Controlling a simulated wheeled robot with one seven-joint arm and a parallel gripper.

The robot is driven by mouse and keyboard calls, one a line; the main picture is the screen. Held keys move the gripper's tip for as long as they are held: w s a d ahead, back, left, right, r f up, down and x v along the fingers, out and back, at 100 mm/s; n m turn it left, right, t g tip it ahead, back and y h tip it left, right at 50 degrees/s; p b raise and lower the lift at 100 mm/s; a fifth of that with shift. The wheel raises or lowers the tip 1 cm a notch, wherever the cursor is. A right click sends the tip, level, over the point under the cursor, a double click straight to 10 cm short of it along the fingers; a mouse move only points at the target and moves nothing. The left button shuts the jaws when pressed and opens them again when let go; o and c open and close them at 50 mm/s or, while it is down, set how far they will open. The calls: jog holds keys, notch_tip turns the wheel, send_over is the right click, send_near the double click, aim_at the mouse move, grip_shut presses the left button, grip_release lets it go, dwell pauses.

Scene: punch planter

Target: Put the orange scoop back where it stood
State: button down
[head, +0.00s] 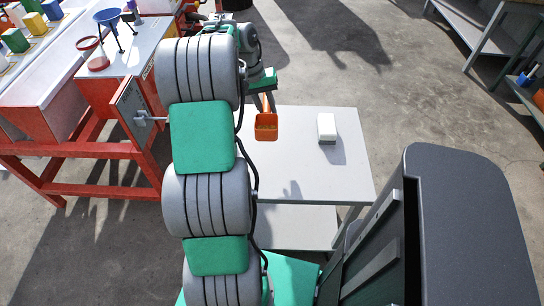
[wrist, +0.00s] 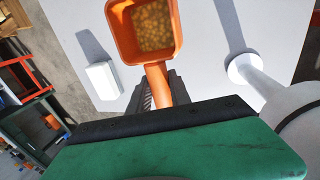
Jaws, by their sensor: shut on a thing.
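The orange scoop (head: 266,126) is held over the pale grey table (head: 345,180), near its far left part. In the wrist view the scoop (wrist: 116,32) has a square bowl with small yellow-brown pieces in it. My gripper (wrist: 160,90) is shut on the scoop's handle, with a dark finger on each side. In the head view my gripper (head: 263,93) is partly hidden by my arm. The height of the scoop above the table is hard to tell.
A white block (head: 327,127) stands on the table right of the scoop; it also shows in the wrist view (wrist: 103,80). A red-framed bench (head: 90,150) at left carries a blue funnel (head: 108,18) and a red ring (head: 88,43). The table's front right is clear.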

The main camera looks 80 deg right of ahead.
jog(key=shift+s+d+f, duration=0.25)
jog(key=shift+s+d, duration=0.3)
jog(key=shift+s, duration=0.35)
notch_tip(320, 180, down, 10)
jog(key=shift+r+b, duration=0.2)
jog(key=shift+b, duration=0.15)
jog(key=shift+f, duration=0.15)
jog(key=c, duration=1.2)
grip_release()
